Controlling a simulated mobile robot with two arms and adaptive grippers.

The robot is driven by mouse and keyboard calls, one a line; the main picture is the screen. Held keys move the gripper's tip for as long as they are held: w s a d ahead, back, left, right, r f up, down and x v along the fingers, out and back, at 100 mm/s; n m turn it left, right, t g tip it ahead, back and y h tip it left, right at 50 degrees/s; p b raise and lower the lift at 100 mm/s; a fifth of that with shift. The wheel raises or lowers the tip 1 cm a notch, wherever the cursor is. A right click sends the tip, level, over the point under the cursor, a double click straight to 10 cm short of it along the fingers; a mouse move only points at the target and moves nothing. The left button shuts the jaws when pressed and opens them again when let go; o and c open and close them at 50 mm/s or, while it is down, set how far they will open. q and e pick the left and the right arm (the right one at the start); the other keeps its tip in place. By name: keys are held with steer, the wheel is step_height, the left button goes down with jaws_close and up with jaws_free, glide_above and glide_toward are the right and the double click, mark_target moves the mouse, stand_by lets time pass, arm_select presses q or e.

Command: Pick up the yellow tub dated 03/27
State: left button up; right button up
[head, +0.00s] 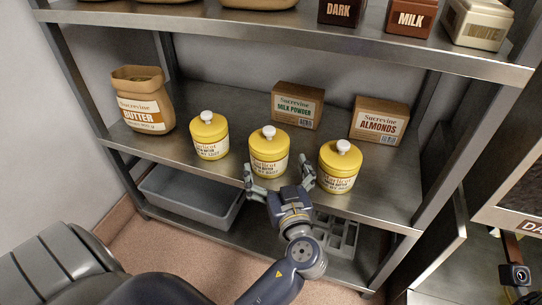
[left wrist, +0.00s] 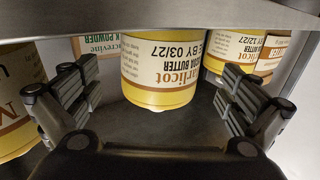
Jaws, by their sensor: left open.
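Three yellow tubs with white knobbed lids stand in a row on the middle shelf. The middle tub (head: 269,155) appears upside down at the centre of the left wrist view (left wrist: 160,70), where its label reads 03/27. My left gripper (head: 278,172) is open and empty, just in front of this tub, with its fingers apart to either side in the left wrist view (left wrist: 158,92). The left tub (head: 209,138) appears at the right of the left wrist view (left wrist: 262,62), its date ending in 12/27. The right tub's (head: 340,170) date is unreadable. My right gripper is not in view.
A butter bag (head: 143,105) stands at the shelf's left. A milk powder box (head: 297,106) and an almonds box (head: 379,120) stand behind the tubs. An upper shelf (head: 330,46) runs overhead. A grey bin (head: 190,198) sits below.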

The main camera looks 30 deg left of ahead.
arm_select(q)
steer(key=b+x, duration=0.1)
steer(key=x, duration=0.5)
steer(key=shift+f+b, duration=0.2)
steer(key=shift+b, duration=0.1)
steer(key=c, duration=1.2)
steer(key=shift+c, duration=1)
steer(key=shift+r, duration=0.1)
